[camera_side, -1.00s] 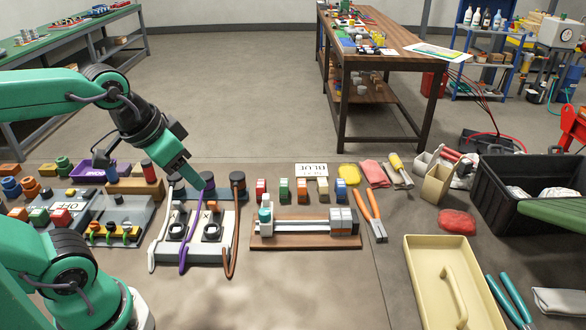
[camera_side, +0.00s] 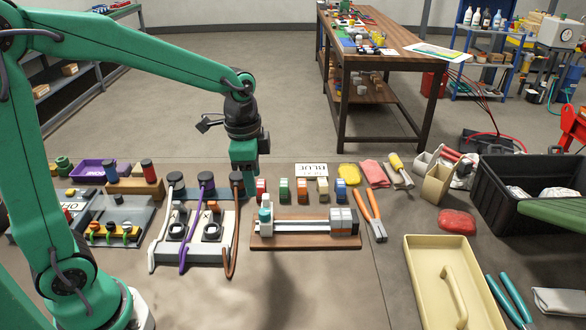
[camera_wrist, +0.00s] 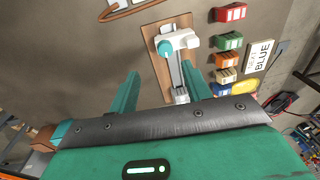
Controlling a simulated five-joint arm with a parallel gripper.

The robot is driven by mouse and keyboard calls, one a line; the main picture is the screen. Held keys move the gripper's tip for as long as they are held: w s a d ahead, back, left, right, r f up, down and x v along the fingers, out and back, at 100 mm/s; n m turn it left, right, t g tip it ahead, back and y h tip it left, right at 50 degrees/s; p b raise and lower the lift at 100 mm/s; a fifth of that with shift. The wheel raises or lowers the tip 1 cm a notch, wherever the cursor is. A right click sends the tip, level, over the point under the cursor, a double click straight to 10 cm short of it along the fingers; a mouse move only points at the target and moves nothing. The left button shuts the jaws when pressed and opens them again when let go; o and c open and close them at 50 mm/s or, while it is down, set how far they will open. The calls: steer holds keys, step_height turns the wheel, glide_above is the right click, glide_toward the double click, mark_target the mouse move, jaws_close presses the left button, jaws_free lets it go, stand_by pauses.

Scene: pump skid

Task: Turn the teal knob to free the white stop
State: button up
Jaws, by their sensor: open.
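The teal knob (camera_side: 265,214) stands on a white piece, likely the white stop (camera_side: 266,229), at the left end of a rail on a brown wooden base (camera_side: 300,243). The wrist view shows the knob (camera_wrist: 165,50) as a round teal cap with a pale mark, and the white piece (camera_wrist: 185,40) beside it. My gripper (camera_side: 243,172) points down, above and behind the knob, not touching it. In the wrist view my gripper (camera_wrist: 160,80) has its two teal fingers apart, with nothing between them, and the knob shows beyond the fingertips.
Grey blocks (camera_side: 344,221) sit at the rail's right end. Small coloured blocks (camera_side: 301,187) stand in a row behind it, by a BLUE card (camera_side: 311,169). A white panel with cables (camera_side: 193,253) is to the left. Orange-handled pliers (camera_side: 370,213) lie to the right.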

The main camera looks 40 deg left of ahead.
mark_target(265, 211)
steer(key=shift+w+d+f+m+g, duration=0.1)
steer(key=shift+w+f+m+g, duration=0.1)
steer(key=shift+w+f+m, duration=0.35)
steer(key=shift+w+d+f+m+g, duration=0.1)
steer(key=shift+w+f+m+g, duration=0.15)
steer(key=shift+w+f, duration=0.5)
steer(key=shift+s+f, duration=0.2)
steer(key=shift+w+a+f, duration=0.1)
steer(key=shift+f, duration=3.8)
steer(key=c, duration=1)
